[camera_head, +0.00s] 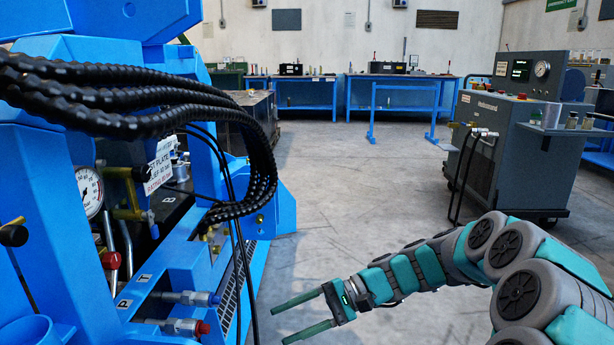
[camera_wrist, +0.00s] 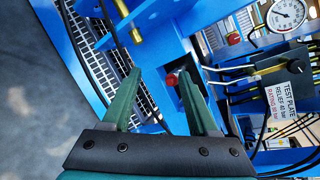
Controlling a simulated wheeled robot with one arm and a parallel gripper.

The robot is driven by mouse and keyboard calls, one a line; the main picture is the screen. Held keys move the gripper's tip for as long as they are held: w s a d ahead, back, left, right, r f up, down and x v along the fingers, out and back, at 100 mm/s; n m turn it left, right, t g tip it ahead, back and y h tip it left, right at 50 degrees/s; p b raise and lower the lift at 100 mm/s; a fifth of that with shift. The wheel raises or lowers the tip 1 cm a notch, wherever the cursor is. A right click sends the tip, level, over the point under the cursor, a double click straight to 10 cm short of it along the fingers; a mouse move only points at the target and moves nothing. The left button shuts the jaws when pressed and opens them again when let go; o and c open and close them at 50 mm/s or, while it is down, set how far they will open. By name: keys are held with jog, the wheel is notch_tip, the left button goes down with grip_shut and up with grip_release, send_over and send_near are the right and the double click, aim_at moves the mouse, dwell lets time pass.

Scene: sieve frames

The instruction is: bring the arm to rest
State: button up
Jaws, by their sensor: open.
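My gripper (camera_head: 302,318) reaches in from the right in the head view, with its two green fingers spread apart and pointing left toward the blue machine (camera_head: 60,220). Nothing shows between the fingers. In the wrist view my gripper (camera_wrist: 160,88) is open in front of the blue frame, and a red cap (camera_wrist: 171,79) shows behind the gap between its fingers. In the head view the fingertips appear apart from the machine, with a thin black hose hanging just left of them. My arm is bent and stretches from the lower right corner.
A grey hydraulic cart (camera_head: 515,150) stands at right. Blue benches (camera_head: 395,85) line the back wall. The middle floor (camera_head: 345,190) is clear.

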jog(key=s+r+n+g+h+p, duration=0.1)
jog(key=s+r+n+h+p, duration=0.2)
jog(key=s, duration=0.6)
jog(key=s+d+r+n+t+h+p, duration=0.1)
jog(key=s+d+t+h+p, duration=0.2)
jog(key=s+d+h, duration=0.8)
jog(key=s+d+p, duration=0.1)
jog(key=s+d, duration=0.6)
jog(key=s, duration=0.1)
jog(key=shift+r, duration=0.15)
jog(key=shift+d, duration=0.1)
